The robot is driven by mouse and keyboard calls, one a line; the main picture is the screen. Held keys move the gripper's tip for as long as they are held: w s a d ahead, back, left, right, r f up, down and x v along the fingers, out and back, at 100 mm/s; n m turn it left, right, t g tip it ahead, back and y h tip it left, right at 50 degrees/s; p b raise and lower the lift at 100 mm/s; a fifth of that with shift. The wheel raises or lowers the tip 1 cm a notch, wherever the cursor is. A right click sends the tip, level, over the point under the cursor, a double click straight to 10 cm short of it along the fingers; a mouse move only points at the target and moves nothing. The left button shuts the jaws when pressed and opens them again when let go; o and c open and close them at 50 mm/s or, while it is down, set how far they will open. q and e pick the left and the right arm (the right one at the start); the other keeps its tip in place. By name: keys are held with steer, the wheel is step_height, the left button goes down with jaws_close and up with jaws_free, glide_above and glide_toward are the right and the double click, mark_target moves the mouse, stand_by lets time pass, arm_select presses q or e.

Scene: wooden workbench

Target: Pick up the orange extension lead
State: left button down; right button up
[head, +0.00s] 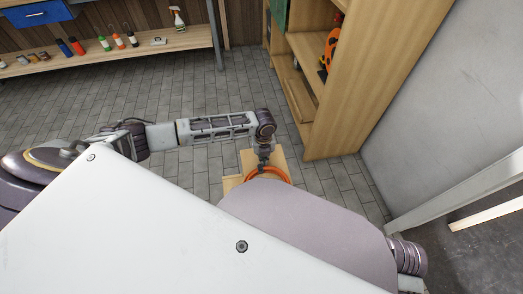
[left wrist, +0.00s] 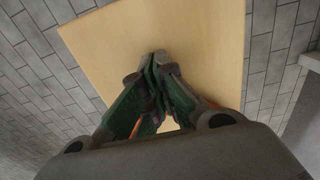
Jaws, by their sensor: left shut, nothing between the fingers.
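The orange extension lead (head: 268,171) shows in the head view as a coiled loop on a light wooden surface (head: 278,158), partly hidden by my own body. My left gripper (head: 262,166) points down at the loop. In the left wrist view its green fingers (left wrist: 155,62) are closed together at the tips over the wood, with nothing between them. Small bits of orange (left wrist: 137,127) show behind the finger links. I cannot tell whether the fingers touch the lead. My right gripper is not in view.
A wooden shelf unit (head: 375,75) with an orange item (head: 329,50) on it stands just beyond, to the right. A low bench (head: 130,52) with several bottles runs along the back wall. The tiled floor (head: 220,95) between is clear.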

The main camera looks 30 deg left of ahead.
arm_select(q)
step_height(320, 180, up, 12)
stand_by(0.7)
